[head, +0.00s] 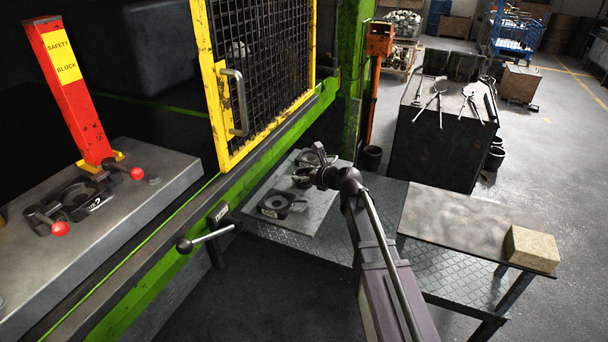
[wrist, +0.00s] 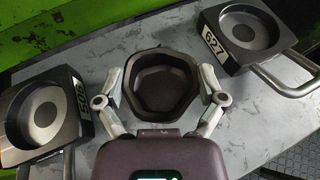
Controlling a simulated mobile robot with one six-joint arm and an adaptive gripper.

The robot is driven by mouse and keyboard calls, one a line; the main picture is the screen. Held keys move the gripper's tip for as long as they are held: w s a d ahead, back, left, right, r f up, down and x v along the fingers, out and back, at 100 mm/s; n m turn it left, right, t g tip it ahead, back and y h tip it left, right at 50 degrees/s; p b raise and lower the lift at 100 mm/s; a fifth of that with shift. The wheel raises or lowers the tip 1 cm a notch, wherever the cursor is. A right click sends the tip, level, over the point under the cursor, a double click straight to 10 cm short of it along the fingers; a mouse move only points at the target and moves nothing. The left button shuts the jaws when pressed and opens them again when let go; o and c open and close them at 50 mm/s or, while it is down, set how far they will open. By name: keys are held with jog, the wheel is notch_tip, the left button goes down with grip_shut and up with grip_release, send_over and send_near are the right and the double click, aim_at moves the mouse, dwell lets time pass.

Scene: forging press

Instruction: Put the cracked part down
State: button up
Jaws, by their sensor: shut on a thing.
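My gripper (head: 318,176) is shut on a dark, many-sided, cup-shaped part (wrist: 162,84), with one finger on each side of it in the wrist view. I see no crack on the part from here. The part is over a grey plate (wrist: 232,125) beside the press, between two dark round-recessed blocks. I cannot tell whether its underside touches the plate. In the head view the part is small and partly hidden by my gripper.
The yellow mesh guard (head: 262,75) and a red safety block (head: 75,95) stand left. A table with a tan block (head: 530,249) is right.

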jog(key=o, duration=1)
jog(key=shift+r, duration=0.2)
jog(key=p+v, duration=0.5)
jog(key=v, duration=0.7)
